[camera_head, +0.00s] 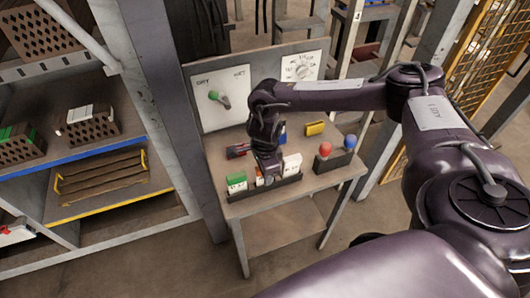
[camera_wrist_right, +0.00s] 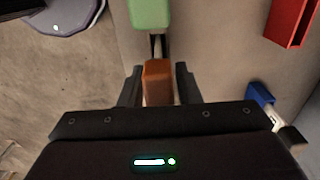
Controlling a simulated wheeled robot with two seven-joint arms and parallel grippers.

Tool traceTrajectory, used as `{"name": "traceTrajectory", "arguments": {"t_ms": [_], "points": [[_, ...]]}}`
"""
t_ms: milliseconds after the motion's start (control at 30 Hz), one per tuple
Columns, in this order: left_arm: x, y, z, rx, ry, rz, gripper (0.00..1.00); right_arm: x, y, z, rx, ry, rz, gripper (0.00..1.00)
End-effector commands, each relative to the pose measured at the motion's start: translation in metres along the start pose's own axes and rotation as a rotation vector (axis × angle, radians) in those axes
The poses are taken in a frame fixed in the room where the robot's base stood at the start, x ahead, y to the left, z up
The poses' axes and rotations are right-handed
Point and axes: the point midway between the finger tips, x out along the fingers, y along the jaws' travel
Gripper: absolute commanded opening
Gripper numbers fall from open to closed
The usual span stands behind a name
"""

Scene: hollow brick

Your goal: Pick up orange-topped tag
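The orange-topped tag (camera_wrist_right: 158,82) is between the two fingers of my right gripper (camera_wrist_right: 159,86) in the right wrist view. The fingers flank it closely, one on each side; whether they press on it I cannot tell. In the head view the orange tag (camera_head: 260,181) is mostly hidden by the gripper, in a dark rack (camera_head: 265,191) at the table's front edge. A green-topped tag (camera_head: 236,181) stands to its left and white tags (camera_head: 292,163) to its right. My left gripper is not in view.
On the table (camera_head: 222,160) are a yellow block (camera_head: 315,128), a red item (camera_head: 237,151) and a dark box (camera_head: 332,165) with red and blue balls. A board (camera_head: 222,98) stands behind. A shelf unit with bricks (camera_head: 92,127) is at left.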

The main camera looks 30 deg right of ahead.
Motion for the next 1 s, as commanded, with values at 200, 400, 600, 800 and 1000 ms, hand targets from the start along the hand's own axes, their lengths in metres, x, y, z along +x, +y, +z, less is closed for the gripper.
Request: {"name": "traceTrajectory", "arguments": {"t_ms": [200,400,600,800,1000], "points": [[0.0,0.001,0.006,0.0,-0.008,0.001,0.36,0.0,0.0,0.0,0.0,0.0,0.0,0.01],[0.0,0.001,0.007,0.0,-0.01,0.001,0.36,-0.001,0.0,0.0,0.001,0.0,0.0,0.0],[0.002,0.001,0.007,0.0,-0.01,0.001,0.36,-0.006,-0.001,0.0,0.001,-0.001,-0.001,0.0],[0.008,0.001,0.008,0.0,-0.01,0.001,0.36,-0.029,-0.001,0.0,0.0,-0.002,-0.003,0.0],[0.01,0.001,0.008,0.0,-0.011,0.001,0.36,-0.075,-0.002,0.001,-0.002,-0.002,-0.007,0.0]]}}
